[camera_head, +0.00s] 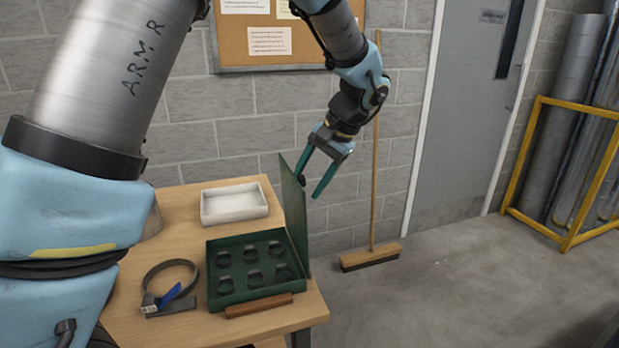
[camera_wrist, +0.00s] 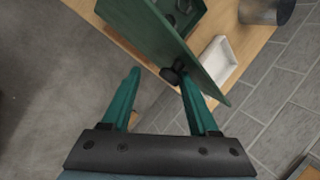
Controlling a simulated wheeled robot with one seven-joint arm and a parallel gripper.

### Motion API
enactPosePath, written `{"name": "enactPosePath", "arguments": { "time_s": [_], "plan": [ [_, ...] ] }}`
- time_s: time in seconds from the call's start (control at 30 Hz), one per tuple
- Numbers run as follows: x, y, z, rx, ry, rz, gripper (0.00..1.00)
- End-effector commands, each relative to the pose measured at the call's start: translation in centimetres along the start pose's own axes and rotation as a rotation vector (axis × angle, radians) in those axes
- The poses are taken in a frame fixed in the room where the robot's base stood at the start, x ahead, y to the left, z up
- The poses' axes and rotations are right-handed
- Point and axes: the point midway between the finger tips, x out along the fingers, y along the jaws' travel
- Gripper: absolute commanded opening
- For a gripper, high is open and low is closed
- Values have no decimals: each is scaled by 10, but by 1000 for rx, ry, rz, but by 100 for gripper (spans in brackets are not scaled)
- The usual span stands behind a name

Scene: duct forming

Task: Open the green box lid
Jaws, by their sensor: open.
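The green box (camera_head: 213,302) sits on the wooden table with its lid (camera_head: 294,215) standing about upright along its right side. Several dark round or six-sided shapes show inside the box. A black knob (camera_wrist: 174,73) sticks out from the outer face of the lid. My gripper (camera_head: 308,185) is open beside that face, on the lid's right. In the wrist view the knob is close to the tip of the right finger, and the lid (camera_wrist: 160,38) passes behind that finger. I cannot tell whether the finger touches the knob.
On the wooden table (camera_head: 180,205) are a white tray (camera_head: 234,216), a metal band clamp with a blue tag (camera_head: 170,296) and a brown bar (camera_head: 258,306) along the box's front. A broom (camera_head: 370,257) leans on the wall.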

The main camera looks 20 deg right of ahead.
Motion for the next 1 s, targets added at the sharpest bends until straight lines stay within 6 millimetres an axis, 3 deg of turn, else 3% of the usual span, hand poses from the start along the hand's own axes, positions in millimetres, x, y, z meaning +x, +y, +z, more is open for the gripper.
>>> {"name": "enactPosePath", "arguments": {
  "time_s": [0.7,0.87,1.0],
  "plan": [
    [-1,-4,-1,-4,4,-4,63],
    [-18,-3,-2,-5,9,-3,63],
    [-45,-2,-2,-5,9,-4,63]
  ]
}}
